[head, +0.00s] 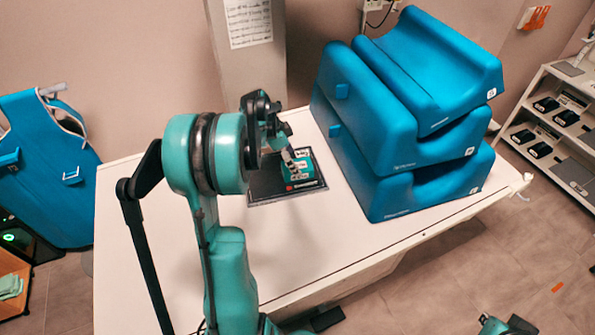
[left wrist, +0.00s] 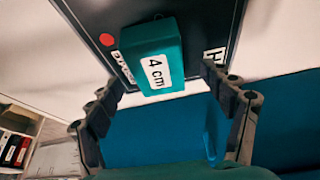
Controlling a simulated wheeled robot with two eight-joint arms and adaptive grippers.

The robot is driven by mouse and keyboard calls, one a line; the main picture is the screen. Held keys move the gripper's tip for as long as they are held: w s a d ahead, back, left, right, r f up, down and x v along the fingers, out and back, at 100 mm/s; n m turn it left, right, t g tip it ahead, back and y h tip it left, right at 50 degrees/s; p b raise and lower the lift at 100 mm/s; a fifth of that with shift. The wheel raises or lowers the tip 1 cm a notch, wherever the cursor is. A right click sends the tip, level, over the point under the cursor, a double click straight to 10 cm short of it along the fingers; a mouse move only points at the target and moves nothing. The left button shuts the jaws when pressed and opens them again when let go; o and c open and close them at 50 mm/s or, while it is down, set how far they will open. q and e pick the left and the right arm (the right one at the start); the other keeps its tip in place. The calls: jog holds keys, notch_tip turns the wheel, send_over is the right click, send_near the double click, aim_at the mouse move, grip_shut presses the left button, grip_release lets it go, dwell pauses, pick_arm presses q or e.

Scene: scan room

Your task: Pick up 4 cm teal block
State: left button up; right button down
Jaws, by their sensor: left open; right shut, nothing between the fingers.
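The 4 cm teal block (left wrist: 152,55) lies on a dark mat (left wrist: 68,18) in the left wrist view. Its white label reads "4 cm". In the head view the block (head: 299,174) shows on the mat (head: 262,186), partly covered by my gripper. My left gripper (left wrist: 163,80) is open, one finger on each side of the block's near end, with gaps between. It also shows in the head view (head: 292,160), over the mat. I cannot tell its exact height. A small part of my right gripper (head: 508,325) shows at the bottom edge, away from the table.
The mat lies on a white table (head: 150,240). A stack of blue padded supports (head: 400,120) stands close to the right of the mat. A shelf (head: 560,115) with black items stands at the far right. The table's left and front parts are clear.

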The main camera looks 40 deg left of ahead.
aim_at(298, 165)
pick_arm(q)
jog(key=b+x, duration=0.1)
jog(key=x, duration=0.2)
jog(key=shift+s+d, duration=0.1)
jog(key=shift+d, duration=0.05)
jog(key=shift+w+d+f, duration=0.1)
jog(key=shift+w+f, duration=0.1)
jog(key=shift+f, duration=0.15)
jog(key=shift+f+b, duration=0.2)
jog(key=shift+b, duration=0.15)
jog(key=shift+c, duration=0.4)
jog(key=c, duration=1.4)
